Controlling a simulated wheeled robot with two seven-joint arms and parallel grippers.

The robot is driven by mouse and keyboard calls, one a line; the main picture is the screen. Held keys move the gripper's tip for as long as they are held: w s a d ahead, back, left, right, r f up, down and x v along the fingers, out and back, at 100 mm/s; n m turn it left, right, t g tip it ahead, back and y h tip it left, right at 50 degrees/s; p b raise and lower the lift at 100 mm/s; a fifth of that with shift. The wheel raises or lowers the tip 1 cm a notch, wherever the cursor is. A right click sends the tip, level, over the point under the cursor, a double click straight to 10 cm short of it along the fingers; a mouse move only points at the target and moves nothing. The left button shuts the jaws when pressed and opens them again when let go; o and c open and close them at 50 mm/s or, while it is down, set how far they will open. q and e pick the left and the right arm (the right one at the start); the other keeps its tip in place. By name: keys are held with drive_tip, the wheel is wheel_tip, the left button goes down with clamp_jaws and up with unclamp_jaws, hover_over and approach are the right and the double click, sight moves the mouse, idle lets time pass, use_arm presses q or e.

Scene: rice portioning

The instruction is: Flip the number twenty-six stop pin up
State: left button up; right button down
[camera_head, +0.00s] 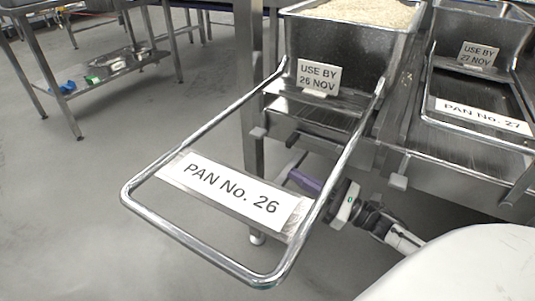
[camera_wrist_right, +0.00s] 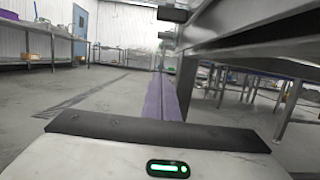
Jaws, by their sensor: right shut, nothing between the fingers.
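The pan with the PAN No. 26 label (camera_head: 232,192) has a long metal loop handle (camera_head: 160,232) reaching out over the floor, with the filled pan (camera_head: 345,50) behind it. My right gripper (camera_head: 298,178) is below the loop, partly covered by its right rail. Its purple fingers are shut and empty; they also show in the right wrist view (camera_wrist_right: 164,98). A thin grey bar (camera_head: 292,163) lies beside the fingertips; I cannot tell whether it is the stop pin or touches them. A dark block (camera_wrist_right: 173,14) juts from the metal frame above the fingers. My left gripper is out of view.
The pan with the PAN No. 27 label (camera_head: 484,117) stands to the right on the same steel bench (camera_head: 440,155). A grey end block (camera_head: 398,182) sticks out near my right arm. The floor (camera_head: 90,170) to the left is clear up to a side table (camera_head: 110,67).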

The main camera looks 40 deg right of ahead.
sight(260, 126)
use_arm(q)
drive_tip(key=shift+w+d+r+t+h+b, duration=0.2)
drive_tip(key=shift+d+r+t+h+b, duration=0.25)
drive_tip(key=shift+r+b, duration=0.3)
use_arm(e)
drive_tip(key=w+a+r, duration=0.3)
drive_tip(key=w+r, duration=0.3)
drive_tip(key=w, duration=0.3)
drive_tip(key=shift+a+r, duration=0.25)
drive_tip(key=shift+a, duration=0.15)
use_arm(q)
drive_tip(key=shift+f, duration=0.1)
use_arm(e)
drive_tip(key=shift+r, duration=0.1)
